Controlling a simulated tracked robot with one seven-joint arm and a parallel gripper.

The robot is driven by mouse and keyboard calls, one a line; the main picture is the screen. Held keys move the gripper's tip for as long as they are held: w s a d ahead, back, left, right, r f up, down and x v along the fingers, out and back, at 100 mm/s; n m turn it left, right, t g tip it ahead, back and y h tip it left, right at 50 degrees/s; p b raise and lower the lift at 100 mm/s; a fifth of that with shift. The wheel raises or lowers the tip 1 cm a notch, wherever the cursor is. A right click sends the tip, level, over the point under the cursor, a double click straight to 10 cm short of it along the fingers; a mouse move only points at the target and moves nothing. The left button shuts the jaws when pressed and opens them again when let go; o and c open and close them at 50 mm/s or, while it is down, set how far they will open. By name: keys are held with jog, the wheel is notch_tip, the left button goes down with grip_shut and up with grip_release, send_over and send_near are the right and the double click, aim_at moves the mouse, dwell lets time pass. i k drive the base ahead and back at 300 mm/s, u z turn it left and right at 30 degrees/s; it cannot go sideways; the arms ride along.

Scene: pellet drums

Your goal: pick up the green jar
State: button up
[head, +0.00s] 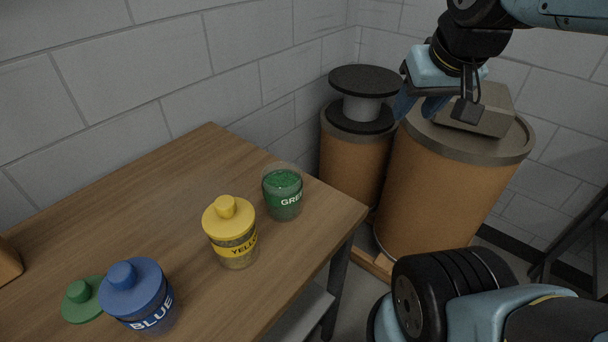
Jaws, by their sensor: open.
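The green jar (283,194) stands upright on the wooden table (160,190), near its right end. It is clear, without a lid, holds green pellets and bears a label reading "GREEN", partly turned from view. A green lid (80,300) lies on the table at the lower left, partly hidden by the blue jar (139,296). The yellow jar (231,233) stands just left of and nearer than the green jar, with its lid on. My gripper (418,108) is open and empty, up and to the right of the green jar, in front of the drums.
A large brown drum (430,195) with a grey box (480,112) on top stands beyond the table's right end. A smaller drum (350,160) with a spool (362,95) on it stands beside it. The table's back middle is clear. A wooden block (8,262) sits at the left edge.

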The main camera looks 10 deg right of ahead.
aim_at(282, 181)
jog(key=z, duration=0.45)
jog(key=k, duration=2.2)
jog(key=u, duration=1.3)
jog(key=i, duration=1.05)
jog(key=u, duration=0.05)
